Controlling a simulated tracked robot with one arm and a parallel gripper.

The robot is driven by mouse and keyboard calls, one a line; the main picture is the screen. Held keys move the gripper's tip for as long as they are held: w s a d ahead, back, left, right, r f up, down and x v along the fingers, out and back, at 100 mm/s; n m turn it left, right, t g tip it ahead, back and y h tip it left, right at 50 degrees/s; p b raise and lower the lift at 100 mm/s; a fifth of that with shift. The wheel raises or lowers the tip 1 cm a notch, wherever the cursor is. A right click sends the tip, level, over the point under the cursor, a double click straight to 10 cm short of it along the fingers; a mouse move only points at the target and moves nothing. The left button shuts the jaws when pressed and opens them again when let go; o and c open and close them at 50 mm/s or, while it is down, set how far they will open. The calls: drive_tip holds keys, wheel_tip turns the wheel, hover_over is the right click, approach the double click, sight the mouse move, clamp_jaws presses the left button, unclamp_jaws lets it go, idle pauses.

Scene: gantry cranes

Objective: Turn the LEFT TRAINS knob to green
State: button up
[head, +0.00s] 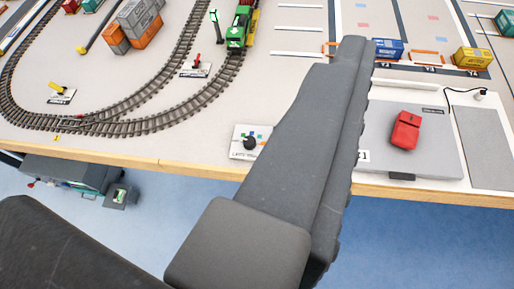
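A round black knob (250,143) sits on a small white plate (239,131) near the table's front edge, left of my gripper. Small coloured marks lie around the knob; which one it points at is too small to tell. The lettering on the plate seems to begin with "LEFT", and its right part is hidden behind my gripper. My gripper (342,62) is large and dark grey in the foreground. It reaches up over the table to the right of the knob, apart from it in the picture. I see it from the side, and cannot tell whether its fingers are apart.
The wooden table edge (190,172) runs in front of the knob. A curved track (145,124) with a green locomotive (238,28) lies behind. A red car (405,130) stands on a grey pad to the right. Bare table lies left of the plate.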

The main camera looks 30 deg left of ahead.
drive_tip(key=w+a+f+n+g+p, duration=0.2)
drive_tip(key=w+f, duration=0.1)
drive_tip(key=w, duration=0.3)
drive_tip(key=w+a+f+n+g+p, duration=0.2)
drive_tip(key=w+a, duration=0.1)
drive_tip(key=w, duration=0.2)
drive_tip(key=n+g+p, duration=0.5)
drive_tip(key=n+g, duration=0.6)
hover_over(250, 139)
drive_tip(key=f, duration=3.4)
drive_tip(key=shift+w+f, duration=0.1)
drive_tip(key=shift+w, duration=0.15)
drive_tip(key=shift+s+f+b, duration=0.2)
drive_tip(key=shift+f+b, duration=0.95)
drive_tip(key=shift+f, duration=2.65)
